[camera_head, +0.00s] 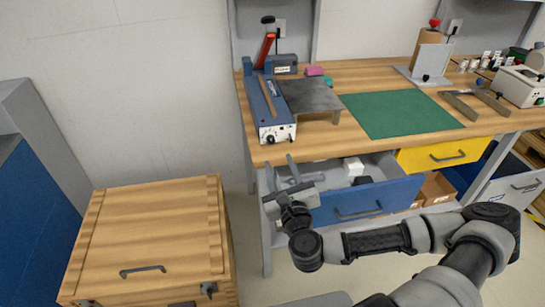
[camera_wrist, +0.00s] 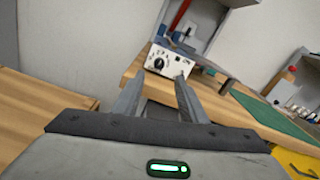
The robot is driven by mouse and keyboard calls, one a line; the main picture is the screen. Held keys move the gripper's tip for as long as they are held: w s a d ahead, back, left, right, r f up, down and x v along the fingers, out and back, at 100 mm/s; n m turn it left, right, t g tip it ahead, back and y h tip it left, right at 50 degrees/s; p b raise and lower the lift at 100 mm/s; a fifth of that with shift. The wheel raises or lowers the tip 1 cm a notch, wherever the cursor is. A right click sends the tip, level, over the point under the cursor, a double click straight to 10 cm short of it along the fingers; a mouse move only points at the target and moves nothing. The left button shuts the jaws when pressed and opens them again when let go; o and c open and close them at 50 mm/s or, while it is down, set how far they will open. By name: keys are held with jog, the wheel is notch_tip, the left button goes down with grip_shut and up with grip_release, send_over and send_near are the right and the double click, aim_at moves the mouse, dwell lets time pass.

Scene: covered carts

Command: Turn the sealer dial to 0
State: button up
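The blue sealer (camera_head: 270,107) stands at the left end of the wooden workbench, its red-handled arm raised. Its white front panel carries a black dial (camera_head: 270,139) at the left, and the panel faces me. In the wrist view the dial (camera_wrist: 160,62) shows on the panel with markings around it, too small to read surely. My gripper (camera_head: 281,168) is in front of and below the sealer, apart from it. Its two fingers are spread with nothing between them; in the wrist view my gripper (camera_wrist: 156,76) points toward the panel.
The open blue drawer (camera_head: 362,200) lies right of my gripper, below the bench. A wooden crate (camera_head: 150,230) stands at the left. A metal plate stand (camera_head: 312,97) and green mat (camera_head: 400,112) are on the bench right of the sealer.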

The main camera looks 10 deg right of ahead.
aim_at(271, 141)
jog(key=w+b, duration=0.3)
jog(key=w, duration=0.6)
jog(key=shift+w+a, duration=0.1)
jog(key=shift+w, duration=0.15)
grip_shut()
